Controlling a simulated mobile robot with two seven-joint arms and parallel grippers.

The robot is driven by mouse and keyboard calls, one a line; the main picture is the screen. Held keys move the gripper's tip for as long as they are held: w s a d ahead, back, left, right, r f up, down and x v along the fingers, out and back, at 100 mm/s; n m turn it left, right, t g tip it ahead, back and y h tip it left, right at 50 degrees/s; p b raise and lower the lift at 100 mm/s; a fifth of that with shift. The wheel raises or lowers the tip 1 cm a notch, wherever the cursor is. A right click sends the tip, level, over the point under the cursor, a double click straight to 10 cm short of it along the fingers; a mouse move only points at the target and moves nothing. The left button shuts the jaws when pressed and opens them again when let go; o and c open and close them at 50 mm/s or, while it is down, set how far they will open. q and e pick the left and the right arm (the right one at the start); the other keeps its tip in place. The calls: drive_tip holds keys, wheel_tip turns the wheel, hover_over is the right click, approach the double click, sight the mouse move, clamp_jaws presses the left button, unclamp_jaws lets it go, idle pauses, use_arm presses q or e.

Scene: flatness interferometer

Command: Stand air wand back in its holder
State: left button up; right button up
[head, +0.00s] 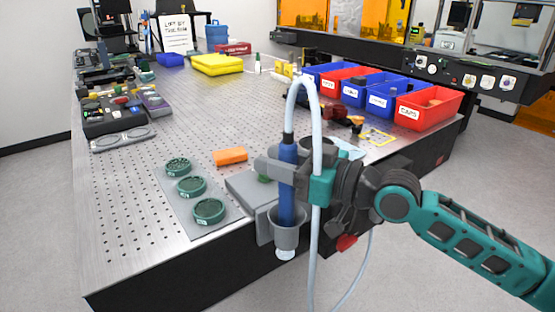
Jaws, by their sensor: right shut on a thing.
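The air wand (287,205) is a blue upright tube with a black collar at its top and a pale hose (302,84) that arches over and hangs down in front. My right gripper (284,170) is shut around the wand's middle. The wand's lower part is inside the grey cup-shaped holder (288,239) at the table's front edge, and a pale tip shows below the cup. I cannot tell whether the wand is fully seated. My left gripper is not in view.
Red and blue bins (428,105) line the back right. The hose hangs beside my right gripper. The table's middle is clear.

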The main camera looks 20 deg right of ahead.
drive_tip(key=shift+f+b, duration=0.7)
drive_tip(key=shift+f, duration=0.1)
drive_tip(key=o, duration=1.1)
